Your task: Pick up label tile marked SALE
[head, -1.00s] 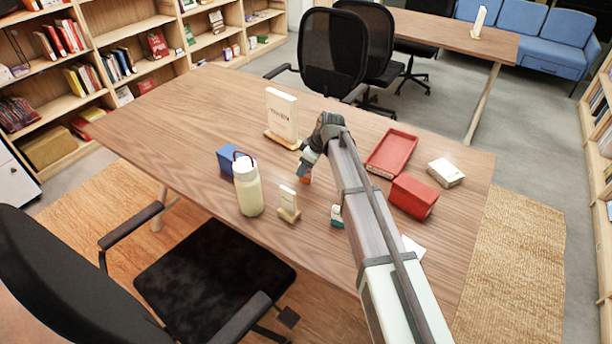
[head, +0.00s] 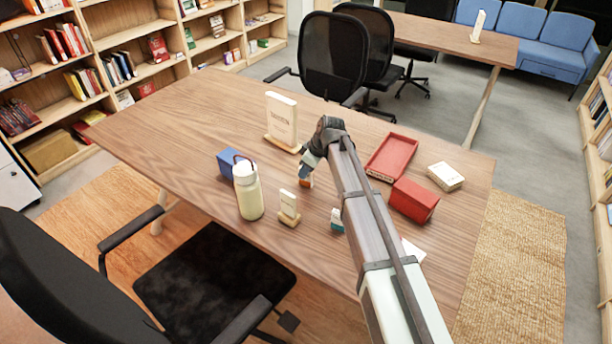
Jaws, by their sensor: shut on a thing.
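My gripper (head: 306,174) is over the middle of the wooden table, pointing down, right of the white bottle. It is shut on a small orange thing (head: 306,183), mostly hidden by the fingers. I cannot read any marking on it, nor tell whether it touches the table. A small teal and white block (head: 337,219) stands beside my arm. A small cream sign in a wooden base (head: 289,205) stands nearer the front. No word SALE is legible in this view.
A white bottle (head: 248,192) and a blue box (head: 230,162) stand left. A large cream sign (head: 282,120) stands behind. A red tray (head: 391,157), a red box (head: 413,199) and a white box (head: 445,176) lie right. The table's left part is clear.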

